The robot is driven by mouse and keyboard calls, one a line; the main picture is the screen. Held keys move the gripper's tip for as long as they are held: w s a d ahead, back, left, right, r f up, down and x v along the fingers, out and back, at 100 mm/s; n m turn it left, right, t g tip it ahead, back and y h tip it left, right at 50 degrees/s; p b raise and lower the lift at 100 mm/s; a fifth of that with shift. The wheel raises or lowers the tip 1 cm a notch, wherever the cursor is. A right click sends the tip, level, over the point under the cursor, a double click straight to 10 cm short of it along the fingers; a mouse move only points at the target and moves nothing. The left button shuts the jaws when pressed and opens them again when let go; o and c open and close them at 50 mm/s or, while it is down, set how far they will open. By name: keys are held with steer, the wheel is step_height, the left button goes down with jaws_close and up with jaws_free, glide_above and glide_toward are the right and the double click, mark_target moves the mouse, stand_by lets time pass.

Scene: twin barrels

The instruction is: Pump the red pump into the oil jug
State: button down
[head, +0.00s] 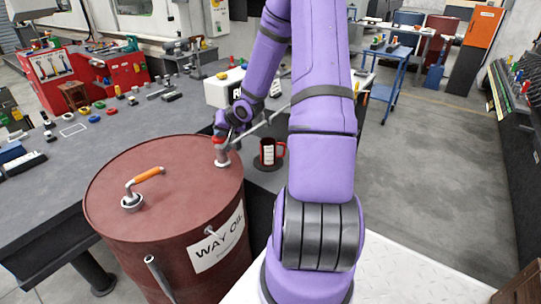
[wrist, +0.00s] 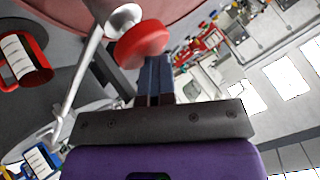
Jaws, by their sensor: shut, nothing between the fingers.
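The red pump (head: 221,158) stands on the right side of the barrel top, with a grey metal body. Its red knob (wrist: 142,43) and long metal spout (wrist: 80,90) show in the wrist view. A red jug with a handle and white label (head: 267,153) stands on a dark round mat beside the barrel; it also shows in the wrist view (wrist: 27,62). My gripper (head: 222,129) is at the red knob. In the wrist view my gripper (wrist: 154,62) has its fingers together and empty, close beside the knob; I cannot tell whether they touch it.
The brown-red barrel (head: 165,180) is labelled WAY OIL. A second pump with an orange handle (head: 149,175) stands on its left side. A white container (head: 223,88) is behind my gripper. The grey bench (head: 105,145) holds small parts. Open floor (head: 420,170) lies to the right.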

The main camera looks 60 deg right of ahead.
steer(key=shift+s+a+r+g, duration=0.15)
steer(key=shift+s+a+g, duration=0.05)
steer(key=shift+s+g, duration=0.1)
steer(key=shift+w+r, duration=0.1)
steer(key=shift+r, duration=0.9)
steer(key=shift+d+r, duration=0.1)
steer(key=shift+r, duration=0.05)
stand_by(0.4)
stand_by(1.2)
